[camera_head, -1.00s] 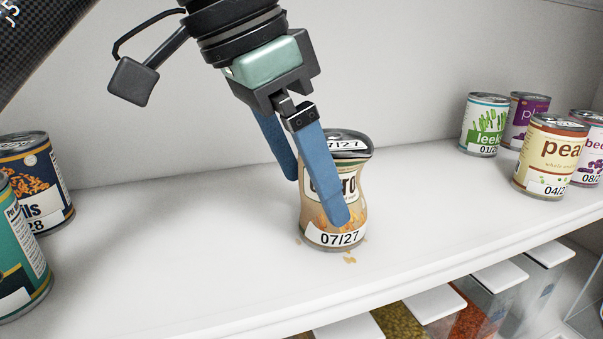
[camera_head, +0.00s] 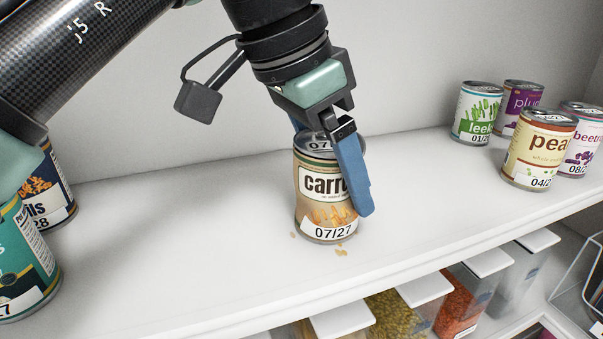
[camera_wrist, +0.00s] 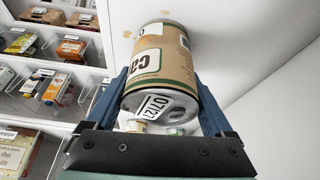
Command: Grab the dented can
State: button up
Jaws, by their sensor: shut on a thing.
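A tan carrot can (camera_head: 326,222) with a date tag reading 07/27 stands upright on the white shelf. Its visible sides look fairly straight in the head view now. My gripper (camera_head: 335,185) is shut on the carrot can from above. One blue finger lies along its right side; the other is mostly hidden behind it. In the wrist view the can (camera_wrist: 165,70) sits between the two blue fingers, its lid with a 07/27 tag towards my gripper. The can's base appears to rest on the shelf.
Small crumbs (camera_head: 341,252) lie by the can's base. A leek can (camera_head: 477,115), a pea can (camera_head: 538,152) and others stand at right. A teal can (camera_head: 28,262) and a dark blue can (camera_head: 58,188) stand at left. Clear food bins (camera_head: 462,300) sit below the shelf's front edge.

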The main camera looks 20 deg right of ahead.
jog(key=c, duration=0.3)
jog(key=shift+c, duration=0.2)
jog(key=shift+r, duration=0.2)
